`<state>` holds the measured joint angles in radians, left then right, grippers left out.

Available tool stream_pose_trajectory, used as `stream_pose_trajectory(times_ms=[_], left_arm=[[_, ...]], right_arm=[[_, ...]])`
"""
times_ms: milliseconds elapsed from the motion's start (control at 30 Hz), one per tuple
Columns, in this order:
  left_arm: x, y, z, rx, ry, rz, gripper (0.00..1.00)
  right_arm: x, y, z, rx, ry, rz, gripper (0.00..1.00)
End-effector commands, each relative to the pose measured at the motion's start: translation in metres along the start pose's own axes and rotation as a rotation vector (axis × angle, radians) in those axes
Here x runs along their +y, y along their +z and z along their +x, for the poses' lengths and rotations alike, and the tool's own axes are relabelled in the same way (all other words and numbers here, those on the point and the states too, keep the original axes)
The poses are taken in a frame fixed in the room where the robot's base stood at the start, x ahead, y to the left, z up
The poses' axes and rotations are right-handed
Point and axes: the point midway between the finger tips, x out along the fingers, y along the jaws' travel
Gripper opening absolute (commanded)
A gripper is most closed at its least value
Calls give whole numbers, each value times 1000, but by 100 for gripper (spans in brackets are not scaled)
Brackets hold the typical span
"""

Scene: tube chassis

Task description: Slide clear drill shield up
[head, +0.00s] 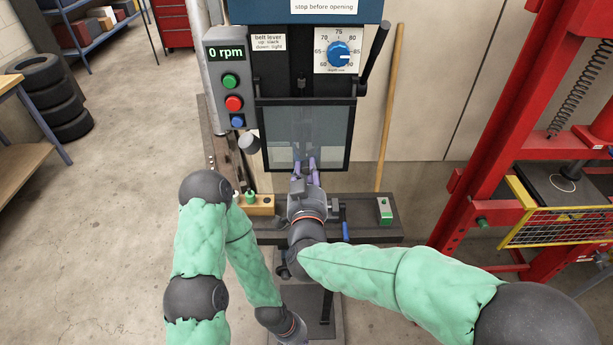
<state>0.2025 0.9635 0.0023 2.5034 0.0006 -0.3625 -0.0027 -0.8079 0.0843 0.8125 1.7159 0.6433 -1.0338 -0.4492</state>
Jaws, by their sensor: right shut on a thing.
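The clear drill shield (308,128) is a see-through panel in a black frame on the front of the drill press, below the depth dial. It hangs upright over the working area. My right gripper (306,170) is at the shield's bottom edge, near its middle, with its purple fingers shut on it. The fingertips show through or just in front of the lower frame; the exact contact is partly hidden. My left arm bends down to the bottom of the picture, and its gripper is out of sight.
A control box (230,78) reads 0 rpm, with green, red and blue buttons. A depth dial (339,54) and black lever (375,57) sit above. The press table (365,228) carries a wooden block (258,206) and a green-white box (385,211). A red press frame (500,130) stands right.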

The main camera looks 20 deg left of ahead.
Motion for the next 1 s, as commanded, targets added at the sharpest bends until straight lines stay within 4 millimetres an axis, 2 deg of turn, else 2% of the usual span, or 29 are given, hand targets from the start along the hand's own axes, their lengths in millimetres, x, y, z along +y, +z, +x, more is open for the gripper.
stream_pose_trajectory(times_ms=[33,100,500,533,600,1000], left_arm=[[2,0,-4,0,0,0,0],[2,0,-6,0,0,0,0],[2,0,-6,-1,0,0,0],[2,0,-6,-1,0,0,0],[2,0,-6,-1,0,0,0],[2,0,-6,0,0,0,0]], right_arm=[[-2,-9,0,7,0,2,0],[-2,-12,0,6,0,2,0],[-2,-12,0,5,0,2,0],[-2,-12,0,5,0,2,32],[-2,-12,0,4,0,1,50],[-2,-10,-3,1,-1,0,50]])
